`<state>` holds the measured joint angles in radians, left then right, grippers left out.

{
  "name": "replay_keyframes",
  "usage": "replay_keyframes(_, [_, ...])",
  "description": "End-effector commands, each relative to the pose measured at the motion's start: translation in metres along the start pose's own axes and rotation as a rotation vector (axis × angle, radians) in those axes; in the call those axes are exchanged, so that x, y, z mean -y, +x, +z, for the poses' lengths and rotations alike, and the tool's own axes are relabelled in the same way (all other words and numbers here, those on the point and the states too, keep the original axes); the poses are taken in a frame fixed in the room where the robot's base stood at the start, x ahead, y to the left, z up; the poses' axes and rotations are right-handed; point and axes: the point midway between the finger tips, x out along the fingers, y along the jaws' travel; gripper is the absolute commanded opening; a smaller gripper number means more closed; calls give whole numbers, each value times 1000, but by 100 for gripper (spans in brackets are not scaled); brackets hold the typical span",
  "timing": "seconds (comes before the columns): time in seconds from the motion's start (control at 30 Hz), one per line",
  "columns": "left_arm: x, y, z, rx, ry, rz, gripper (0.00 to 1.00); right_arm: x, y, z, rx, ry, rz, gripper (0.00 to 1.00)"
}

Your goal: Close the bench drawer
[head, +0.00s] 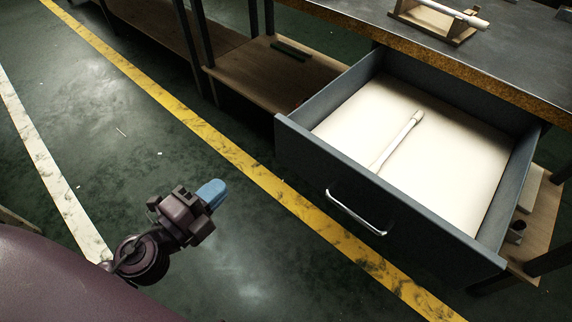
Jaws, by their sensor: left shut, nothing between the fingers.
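The bench drawer (375,224) is pulled out from under the dark bench top (480,38), with its blue-grey front facing me. A metal bow handle (356,212) is fixed on the front. A white stick-like tool (398,140) lies on the pale drawer floor. My left gripper (212,192) is left of the drawer front, apart from the handle, with blue fingertips pointing right. Its fingers are shut and empty. My right gripper is out of view.
A wooden stand (437,20) holding another white stick is on the bench top. Wooden lower shelves (265,75) lie under the bench to the left. The green floor (120,130) in front is open, crossed by a yellow line (190,115) and a white line.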

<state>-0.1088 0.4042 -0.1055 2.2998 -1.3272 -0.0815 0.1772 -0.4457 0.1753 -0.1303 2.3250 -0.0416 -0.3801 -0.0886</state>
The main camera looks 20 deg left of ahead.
Motion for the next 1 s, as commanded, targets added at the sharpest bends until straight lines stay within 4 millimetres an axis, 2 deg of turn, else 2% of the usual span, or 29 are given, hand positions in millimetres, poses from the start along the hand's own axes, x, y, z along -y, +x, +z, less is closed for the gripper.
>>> replay_keyframes(0.03, [-17,2,-1,-24,42,18,0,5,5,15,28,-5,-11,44])
replay_keyframes(0.1, [-19,7,-5,-50,94,9,0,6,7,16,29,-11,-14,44])
replay_keyframes(0.3, [-15,14,-10,-84,163,-11,0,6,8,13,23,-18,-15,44])
replay_keyframes(0.57, [-6,30,-13,-86,166,-27,0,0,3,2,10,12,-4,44])
replay_keyframes(0.73, [-3,50,-14,-87,168,-29,0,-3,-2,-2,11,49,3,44])
replay_keyframes(1.0, [-5,91,-18,-86,167,-24,0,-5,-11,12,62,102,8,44])
